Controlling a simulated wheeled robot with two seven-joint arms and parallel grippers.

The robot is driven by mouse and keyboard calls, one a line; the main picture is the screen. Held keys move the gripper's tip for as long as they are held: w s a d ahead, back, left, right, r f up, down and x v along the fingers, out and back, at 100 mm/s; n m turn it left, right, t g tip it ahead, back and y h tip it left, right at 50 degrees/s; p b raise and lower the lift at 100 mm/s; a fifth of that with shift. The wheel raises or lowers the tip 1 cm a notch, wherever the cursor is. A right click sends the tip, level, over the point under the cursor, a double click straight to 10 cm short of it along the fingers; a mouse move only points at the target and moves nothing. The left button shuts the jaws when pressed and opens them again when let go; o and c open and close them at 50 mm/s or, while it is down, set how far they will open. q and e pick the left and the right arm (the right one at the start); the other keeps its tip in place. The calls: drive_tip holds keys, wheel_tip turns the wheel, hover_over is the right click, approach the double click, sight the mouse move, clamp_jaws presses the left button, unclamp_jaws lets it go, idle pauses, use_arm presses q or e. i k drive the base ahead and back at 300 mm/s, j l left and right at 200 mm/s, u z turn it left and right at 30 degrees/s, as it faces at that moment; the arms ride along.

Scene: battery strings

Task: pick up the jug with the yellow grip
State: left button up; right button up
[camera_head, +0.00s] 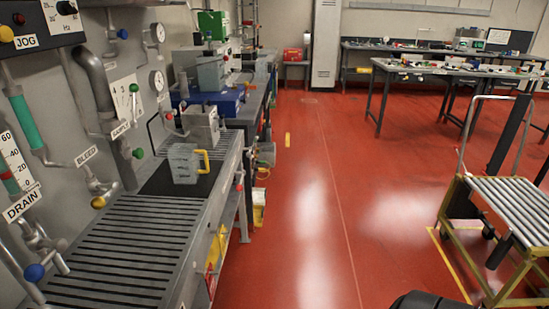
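The jug (184,164) is grey and translucent-looking, with a yellow grip (204,160) on its right side. It stands upright on a black mat (156,183) on the bench at the left, beyond the slatted grating. Neither of my grippers is in view, and nothing is seen touching the jug.
A slatted grating (125,245) fills the near bench. A panel with valves, gauges and pipes (88,90) rises on its left. A grey box (201,126) stands just behind the jug. A yellow roller cart (510,207) is at the right. Red floor (310,210) between is clear.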

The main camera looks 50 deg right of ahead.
sight(184, 162)
drive_tip(key=z, duration=1)
drive_tip(key=i+l+u, duration=0.2)
drive_tip(key=l+u, duration=0.2)
drive_tip(key=i+l+u, duration=0.15)
drive_tip(key=l+u, duration=0.2)
drive_tip(key=l, duration=0.2)
drive_tip(key=i+l+u, duration=0.1)
drive_tip(key=l+u, duration=0.3)
drive_tip(key=l, duration=0.15)
drive_tip(key=l+u, duration=0.35)
drive_tip(key=l, duration=0.2)
